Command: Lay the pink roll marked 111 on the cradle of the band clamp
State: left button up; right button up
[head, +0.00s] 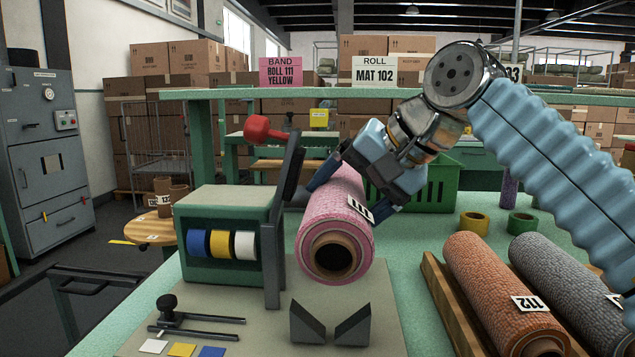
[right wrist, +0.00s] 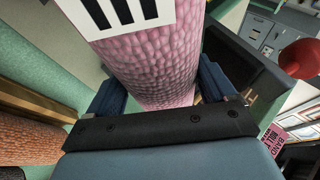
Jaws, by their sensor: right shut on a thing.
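The pink roll marked 111 (head: 335,215) is in my right gripper (head: 347,192), whose fingers are shut around its sides. Its open cardboard core faces the head camera, and its label is on the right side. The right wrist view shows the pink roll (right wrist: 150,65) between both fingers (right wrist: 160,92). The roll hangs level-looking above the clamp's base plate. The band clamp (head: 228,225) stands just left of it. The cradle's two dark wedge blocks (head: 308,322) show below the roll's near end, apart from it. My left gripper is not in view.
Right of the clamp, an orange roll marked 112 (head: 490,285) and a grey roll (head: 570,275) lie in a wooden tray (head: 445,310). Behind are a green crate (head: 440,185) and yellow and green tape rolls (head: 474,222). The clamp's upright arm with red knob (head: 268,128) stands close to the roll.

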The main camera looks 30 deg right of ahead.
jog(key=shift+w+f, duration=0.1)
jog(key=shift+w, duration=0.4)
jog(key=shift+f, duration=0.6)
pick_arm(q)
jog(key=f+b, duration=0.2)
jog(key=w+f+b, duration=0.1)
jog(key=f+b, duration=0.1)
jog(key=b, duration=0.1)
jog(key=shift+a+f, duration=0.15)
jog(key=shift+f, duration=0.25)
pick_arm(e)
notch_tip(320, 180, down, 6)
jog(key=shift+f, duration=0.1)
jog(key=o, duration=1)
jog(key=shift+s, duration=0.1)
pick_arm(q)
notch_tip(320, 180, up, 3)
jog(key=p, duration=0.3)
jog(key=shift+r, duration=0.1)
pick_arm(e)
jog(key=v, duration=1.3)
jog(key=shift+s+d+r, duration=0.15)
jog(key=shift+s+r, duration=0.1)
jog(key=shift+s, duration=0.05)
